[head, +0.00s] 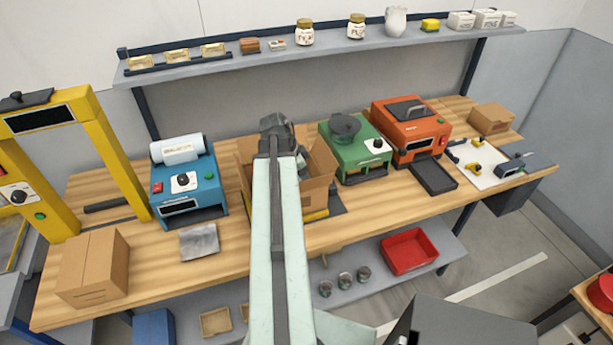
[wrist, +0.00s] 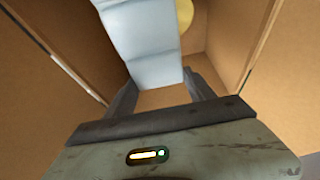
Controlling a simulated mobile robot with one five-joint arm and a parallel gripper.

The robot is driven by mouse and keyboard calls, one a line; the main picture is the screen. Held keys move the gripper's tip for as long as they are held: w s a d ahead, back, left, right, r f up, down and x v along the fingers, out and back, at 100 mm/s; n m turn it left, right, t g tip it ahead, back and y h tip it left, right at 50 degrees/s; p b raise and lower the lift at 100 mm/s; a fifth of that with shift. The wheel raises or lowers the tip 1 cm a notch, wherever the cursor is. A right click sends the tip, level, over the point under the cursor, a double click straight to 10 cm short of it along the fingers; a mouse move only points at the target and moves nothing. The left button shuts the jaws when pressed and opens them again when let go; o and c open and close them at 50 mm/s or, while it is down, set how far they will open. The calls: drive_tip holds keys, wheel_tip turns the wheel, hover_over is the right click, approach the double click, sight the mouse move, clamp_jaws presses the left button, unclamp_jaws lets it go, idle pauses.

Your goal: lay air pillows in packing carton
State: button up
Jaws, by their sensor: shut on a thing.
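My gripper (wrist: 162,82) is shut on a pale blue-white air pillow (wrist: 145,40) in the wrist view. The pillow extends beyond the fingertips, between the brown walls of the open packing carton (wrist: 285,70). A round yellowish thing (wrist: 193,27) shows partly behind the pillow, inside the carton. In the head view the packing carton (head: 320,172) stands open at the middle of the bench, and my arm hides much of it, the gripper and the held pillow. A flat grey-silver pillow-like piece (head: 199,241) lies on the bench in front of the blue machine.
The blue machine (head: 188,185) with a white roll stands left of the carton; a green machine (head: 355,150) and an orange machine (head: 411,130) stand right. A closed carton (head: 93,267) sits at the bench's front left, beside a yellow frame (head: 120,155). A shelf (head: 330,45) runs above.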

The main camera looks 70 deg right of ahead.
drive_tip(key=o, duration=1.4)
drive_tip(key=shift+o, duration=0.2)
drive_tip(key=p+v, duration=1.2)
drive_tip(key=v, duration=0.1)
drive_tip(key=shift+s+d, duration=0.1)
